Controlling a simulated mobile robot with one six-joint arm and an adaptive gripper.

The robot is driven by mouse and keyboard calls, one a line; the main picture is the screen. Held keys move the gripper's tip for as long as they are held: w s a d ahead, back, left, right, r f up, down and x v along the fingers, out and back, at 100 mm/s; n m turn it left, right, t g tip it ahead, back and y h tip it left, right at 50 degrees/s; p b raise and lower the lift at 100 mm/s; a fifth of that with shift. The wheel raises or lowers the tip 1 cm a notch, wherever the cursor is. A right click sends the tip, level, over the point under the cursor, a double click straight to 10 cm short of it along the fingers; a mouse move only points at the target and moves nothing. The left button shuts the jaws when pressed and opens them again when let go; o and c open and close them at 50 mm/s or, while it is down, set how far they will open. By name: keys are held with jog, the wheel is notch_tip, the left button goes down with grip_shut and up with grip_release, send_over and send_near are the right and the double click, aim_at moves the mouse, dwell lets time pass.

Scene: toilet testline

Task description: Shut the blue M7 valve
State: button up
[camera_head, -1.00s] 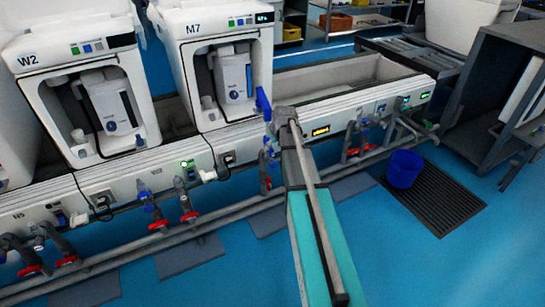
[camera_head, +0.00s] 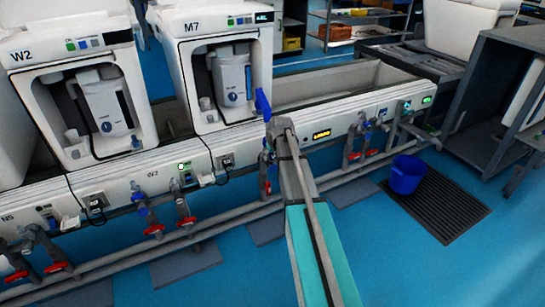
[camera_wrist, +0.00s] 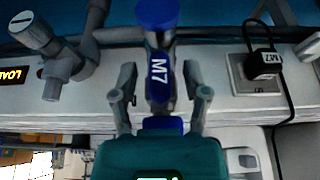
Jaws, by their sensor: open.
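In the wrist view the blue M7 valve handle (camera_wrist: 158,80), with a white "M7" label, points toward my gripper (camera_wrist: 162,92). The gripper's two grey fingers are open, one on each side of the handle. I see gaps between the fingers and the handle; I cannot tell whether the handle's near end touches the gripper. A round blue valve part (camera_wrist: 157,13) is beyond the handle. In the head view my arm reaches to the pipework below the M7 machine (camera_head: 222,75), and the gripper and handle are mostly hidden there.
Grey pipes with red-handled valves (camera_head: 186,222) run along the front of the bench. A blue bucket (camera_head: 407,175) stands on a dark floor grate (camera_head: 440,205).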

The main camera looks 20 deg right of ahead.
grip_shut()
jog(key=shift+d, duration=0.2)
jog(key=shift+a, duration=0.1)
